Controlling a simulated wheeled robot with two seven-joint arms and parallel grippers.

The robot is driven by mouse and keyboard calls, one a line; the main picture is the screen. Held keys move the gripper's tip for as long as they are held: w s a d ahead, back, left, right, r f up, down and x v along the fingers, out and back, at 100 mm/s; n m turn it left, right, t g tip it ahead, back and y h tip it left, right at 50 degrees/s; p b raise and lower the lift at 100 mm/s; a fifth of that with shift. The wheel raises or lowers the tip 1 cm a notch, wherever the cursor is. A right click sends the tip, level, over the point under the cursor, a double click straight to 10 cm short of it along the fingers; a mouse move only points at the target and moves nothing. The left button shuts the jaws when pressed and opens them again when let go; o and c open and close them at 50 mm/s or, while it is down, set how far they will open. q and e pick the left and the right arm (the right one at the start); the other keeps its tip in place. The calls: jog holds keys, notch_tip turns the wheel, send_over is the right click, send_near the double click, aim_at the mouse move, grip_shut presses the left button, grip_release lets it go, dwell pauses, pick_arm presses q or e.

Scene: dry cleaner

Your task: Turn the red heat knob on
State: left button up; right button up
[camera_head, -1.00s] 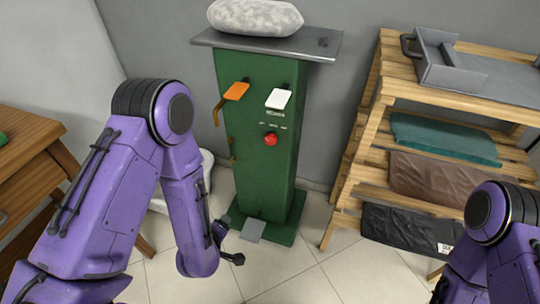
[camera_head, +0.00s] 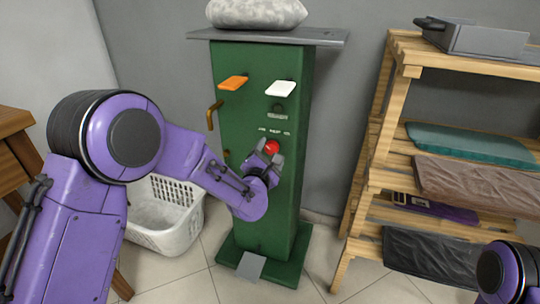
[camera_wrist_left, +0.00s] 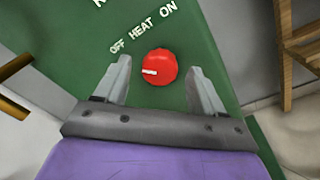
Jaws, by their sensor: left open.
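The red heat knob (camera_head: 271,147) is on the front of the green press column (camera_head: 262,205). In the left wrist view the red knob (camera_wrist_left: 160,67) has a white pointer line toward its left side, on the OFF side. The words OFF, HEAT, ON are printed above it. My left gripper (camera_head: 268,155) is open at the knob. In the wrist view its two fingers (camera_wrist_left: 162,85) stand on either side of the knob, with gaps between. My right arm (camera_head: 508,272) shows at the lower right corner; its gripper is out of view.
An orange lever (camera_head: 233,83) and a white lever (camera_head: 280,88) sit above the knob. A wooden rack (camera_head: 400,72) with folded garments stands to the right. A white laundry basket (camera_head: 168,238) is on the floor to the left. A grey pedal (camera_head: 250,266) is at the column's base.

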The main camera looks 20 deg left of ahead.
pick_arm(q)
jog(key=shift+w, duration=0.45)
jog(key=c, duration=1.1)
jog(key=shift+o, duration=0.2)
